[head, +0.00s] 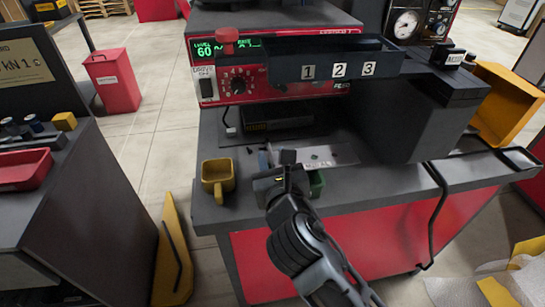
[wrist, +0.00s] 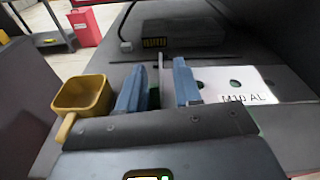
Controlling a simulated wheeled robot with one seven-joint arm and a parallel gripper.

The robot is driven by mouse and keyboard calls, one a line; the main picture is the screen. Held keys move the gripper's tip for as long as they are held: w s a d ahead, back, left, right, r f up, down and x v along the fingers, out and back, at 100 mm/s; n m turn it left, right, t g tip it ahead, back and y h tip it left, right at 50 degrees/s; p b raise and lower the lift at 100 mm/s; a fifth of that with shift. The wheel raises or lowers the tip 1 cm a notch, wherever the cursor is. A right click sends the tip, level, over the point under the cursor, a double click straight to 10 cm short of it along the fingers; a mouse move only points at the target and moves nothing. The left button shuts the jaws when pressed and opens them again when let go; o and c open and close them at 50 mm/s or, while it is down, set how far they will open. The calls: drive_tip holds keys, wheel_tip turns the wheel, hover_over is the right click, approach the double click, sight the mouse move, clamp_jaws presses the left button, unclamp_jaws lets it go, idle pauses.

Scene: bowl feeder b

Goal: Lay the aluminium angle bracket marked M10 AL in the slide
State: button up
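The aluminium angle bracket (wrist: 252,84) lies on the bench top, a pale plate with holes and the mark M10 AL. It also shows beyond my gripper in the head view (head: 335,154). In the wrist view a thin grey upright edge, apparently its standing flange, shows between my fingers. My gripper (wrist: 160,68) has its two blue fingers apart, with a visible gap on each side of this edge. The right finger hides part of the plate. In the head view my gripper (head: 279,166) is low over the bench. I cannot tell for certain which part is the slide.
A yellow cup (wrist: 82,94) stands left of my gripper. A black tray (head: 335,52) numbered 1, 2, 3 overhangs the bench before the red control panel (head: 285,85). A dark housing (head: 405,115) stands right.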

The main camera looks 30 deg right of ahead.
drive_tip(key=v, duration=1.1)
drive_tip(key=s+d+f+m+g+y, duration=0.1)
drive_tip(key=s+f+m+y, duration=0.25)
drive_tip(key=s+m, duration=0.3)
drive_tip(key=s+d+f+m+g+y, duration=0.1)
drive_tip(key=s+f+m+y, duration=0.1)
drive_tip(key=s+f+m, duration=0.35)
drive_tip(key=s+r+m, duration=0.4)
drive_tip(key=s+m, duration=0.4)
drive_tip(key=m, duration=0.3)
drive_tip(key=s+d+r+m+t, duration=0.1)
drive_tip(key=s+r+m, duration=0.3)
drive_tip(key=s+m, duration=0.5)
drive_tip(key=shift+s+d+r+m, duration=0.2)
drive_tip(key=shift+d+m, duration=0.15)
drive_tip(key=shift+m, duration=0.55)
drive_tip(key=shift+h, duration=0.25)
